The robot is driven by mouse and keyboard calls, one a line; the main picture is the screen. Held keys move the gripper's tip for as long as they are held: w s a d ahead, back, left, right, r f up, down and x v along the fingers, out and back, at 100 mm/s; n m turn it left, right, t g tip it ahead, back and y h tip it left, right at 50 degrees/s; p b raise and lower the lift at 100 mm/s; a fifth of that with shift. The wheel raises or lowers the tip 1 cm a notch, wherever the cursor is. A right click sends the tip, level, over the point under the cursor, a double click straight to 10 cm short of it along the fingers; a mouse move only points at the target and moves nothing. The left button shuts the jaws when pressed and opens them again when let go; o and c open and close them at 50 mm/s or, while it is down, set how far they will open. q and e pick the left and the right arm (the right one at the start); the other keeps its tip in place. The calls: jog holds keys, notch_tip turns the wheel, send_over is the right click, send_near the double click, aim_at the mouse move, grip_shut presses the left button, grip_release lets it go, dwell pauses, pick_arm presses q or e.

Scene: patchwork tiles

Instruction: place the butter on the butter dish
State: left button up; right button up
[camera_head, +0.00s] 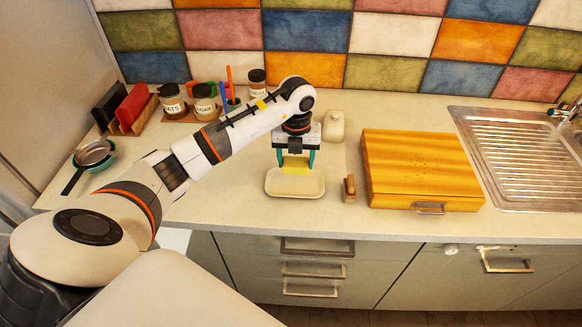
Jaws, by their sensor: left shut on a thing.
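The butter (296,165) is a small yellow block. My left gripper (296,160) points down with its teal fingers shut on the butter. It holds the butter over the back part of a cream dish (296,190), which looks like the butter dish. Whether the butter touches the dish I cannot tell. A cream lid-like piece (334,126) stands on the counter behind and right of my left gripper. My right gripper is not in view.
A wooden bread box (425,170) stands right of the dish, with a small brown wooden object (349,188) between them. Labelled jars (204,101) and pans (95,153) are at the left. A sink (525,155) is at the right.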

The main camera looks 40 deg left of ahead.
aim_at(295, 184)
pick_arm(q)
notch_tip(295, 184, down, 2)
jog(key=shift+w, duration=0.1)
jog(key=f, duration=0.2)
jog(key=f+p, duration=0.1)
jog(key=shift+s+f, duration=0.2)
jog(key=shift+f, duration=0.45)
jog(key=o, duration=1)
jog(key=shift+r, duration=0.1)
